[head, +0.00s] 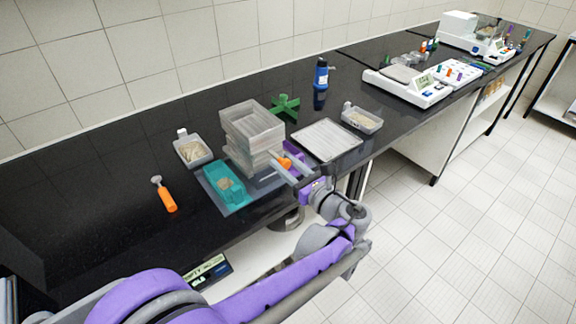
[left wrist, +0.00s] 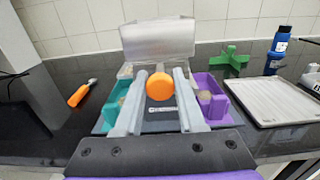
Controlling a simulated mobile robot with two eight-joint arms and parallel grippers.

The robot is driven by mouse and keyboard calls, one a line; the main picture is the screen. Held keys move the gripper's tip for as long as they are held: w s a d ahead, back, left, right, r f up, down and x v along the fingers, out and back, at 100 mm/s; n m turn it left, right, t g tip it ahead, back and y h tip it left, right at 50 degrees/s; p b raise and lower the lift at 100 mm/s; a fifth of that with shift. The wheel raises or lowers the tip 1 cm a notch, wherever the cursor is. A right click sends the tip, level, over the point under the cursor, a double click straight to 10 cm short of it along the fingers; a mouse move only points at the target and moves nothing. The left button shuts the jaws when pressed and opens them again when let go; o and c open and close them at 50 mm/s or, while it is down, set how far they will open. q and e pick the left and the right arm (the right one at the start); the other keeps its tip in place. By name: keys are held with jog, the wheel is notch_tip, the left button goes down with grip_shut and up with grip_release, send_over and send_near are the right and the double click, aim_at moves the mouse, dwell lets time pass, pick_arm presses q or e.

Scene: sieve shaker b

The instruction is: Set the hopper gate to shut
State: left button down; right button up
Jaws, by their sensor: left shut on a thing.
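The sieve shaker's grey translucent hopper (head: 252,124) stands on top of its stack on the dark bench; its upper tray also shows in the left wrist view (left wrist: 158,40). A round orange knob (head: 284,163) sits at the front of the stack, and it is large between my fingers in the left wrist view (left wrist: 160,87). My left gripper (head: 288,164) reaches in from the front and is shut on the orange knob. I cannot tell the gate's position, as the gripper and knob cover that area. My right gripper is not in view.
A teal bin (head: 224,183) and a purple bin (left wrist: 210,97) flank the knob closely. An orange-handled tool (head: 165,197) lies left. A green cross-shaped part (head: 285,105), a flat tray (head: 327,140) and a blue bottle (head: 321,74) stand behind or to the right.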

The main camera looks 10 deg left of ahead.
pick_arm(q)
jog(key=shift+w+a, duration=0.45)
jog(key=shift+a, duration=0.15)
jog(key=shift+r, duration=0.1)
jog(key=c, duration=0.8)
grip_release()
jog(key=shift+o, duration=1.4)
jog(key=shift+w+a, duration=0.1)
jog(key=v, duration=1.1)
jog(key=shift+b, duration=0.35)
